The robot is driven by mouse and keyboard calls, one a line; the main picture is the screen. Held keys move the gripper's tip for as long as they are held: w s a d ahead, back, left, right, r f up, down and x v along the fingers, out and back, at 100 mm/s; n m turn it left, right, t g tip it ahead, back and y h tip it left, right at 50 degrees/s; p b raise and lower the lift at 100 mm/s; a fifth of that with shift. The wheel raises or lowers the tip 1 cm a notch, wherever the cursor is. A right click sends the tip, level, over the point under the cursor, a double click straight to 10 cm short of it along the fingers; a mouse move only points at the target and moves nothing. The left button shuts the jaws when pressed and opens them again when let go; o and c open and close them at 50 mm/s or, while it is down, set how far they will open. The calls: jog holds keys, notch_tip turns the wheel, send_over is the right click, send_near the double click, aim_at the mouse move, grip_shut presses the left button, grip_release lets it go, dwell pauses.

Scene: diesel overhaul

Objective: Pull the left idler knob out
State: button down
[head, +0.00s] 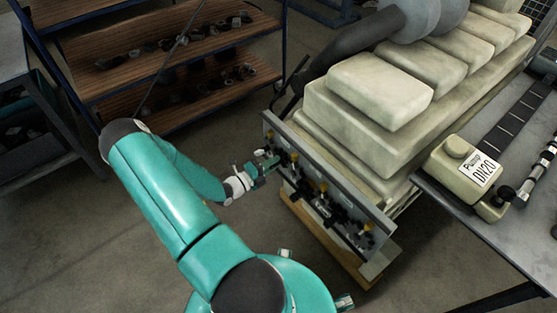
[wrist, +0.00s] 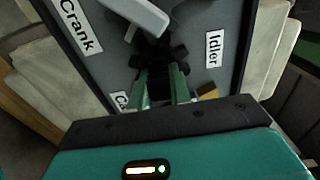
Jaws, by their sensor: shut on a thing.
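A dark, lobed knob (wrist: 152,50) sits on the grey panel in the wrist view, beside the white "Idler" label (wrist: 213,49). My gripper (wrist: 163,72) has its two green fingers closed on this knob, and they hide part of it. In the head view my gripper (head: 268,164) is at the left end of the panel (head: 375,243) on the engine's front. The knob is too small to make out there. I cannot tell how far the knob stands out from the panel.
A pale grey lever (wrist: 138,14) crosses just above the knob. "Crank" (wrist: 80,25) is labelled to its left. Several yellow-tipped fittings, one of them here (head: 323,187), line the panel. A bench with a pump box (head: 455,170) stands right; shelves (head: 170,85) stand behind left.

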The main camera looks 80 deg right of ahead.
jog(key=shift+v, duration=1.1)
jog(key=c, duration=0.7)
grip_release()
jog(key=shift+w, duration=0.1)
jog(key=shift+v, duration=3.45)
